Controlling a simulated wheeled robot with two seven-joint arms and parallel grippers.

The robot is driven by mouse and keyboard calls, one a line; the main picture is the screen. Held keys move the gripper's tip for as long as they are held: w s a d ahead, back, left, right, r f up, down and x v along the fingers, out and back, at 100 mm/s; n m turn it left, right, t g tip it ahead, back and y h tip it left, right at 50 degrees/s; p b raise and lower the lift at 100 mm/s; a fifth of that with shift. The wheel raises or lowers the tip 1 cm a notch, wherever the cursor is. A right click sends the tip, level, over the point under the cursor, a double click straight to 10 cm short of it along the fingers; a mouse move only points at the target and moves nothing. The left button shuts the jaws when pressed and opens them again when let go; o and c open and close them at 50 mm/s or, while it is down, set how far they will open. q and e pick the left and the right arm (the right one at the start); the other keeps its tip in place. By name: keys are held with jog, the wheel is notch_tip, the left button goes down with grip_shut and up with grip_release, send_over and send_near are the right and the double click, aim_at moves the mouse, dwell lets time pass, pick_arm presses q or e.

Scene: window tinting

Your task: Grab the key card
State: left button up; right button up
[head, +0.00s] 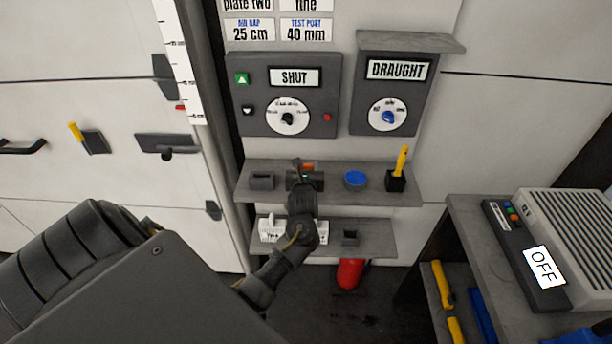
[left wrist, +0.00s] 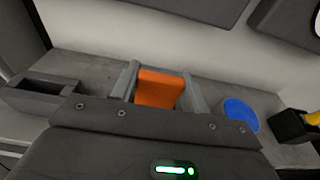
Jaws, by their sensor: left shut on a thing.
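The key card looks to be the orange piece (left wrist: 158,88) between the two fingers of my left gripper (left wrist: 162,84) in the left wrist view. In the head view, a small part of the orange card (head: 307,166) shows just beyond my left gripper (head: 302,170), over the upper grey shelf (head: 340,172). My left gripper is shut on it, one finger on each side. The gripper body hides the card's lower part, so I cannot tell whether it touches the shelf. My right gripper is not in view.
On the upper shelf, a grey open holder (head: 262,180) stands left, with a blue round dish (head: 355,179) and a black holder with a yellow-handled tool (head: 397,178) to the right. Control panels (head: 284,95) hang above. A lower shelf (head: 375,240) lies beneath; a grey unit (head: 570,240) stands right.

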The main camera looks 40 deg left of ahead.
pick_arm(q)
notch_tip(320, 180, up, 9)
jog(key=shift+f+b, duration=0.1)
jog(key=shift+b, duration=0.9)
jog(key=shift+r, duration=0.5)
jog(key=shift+s+r, duration=0.1)
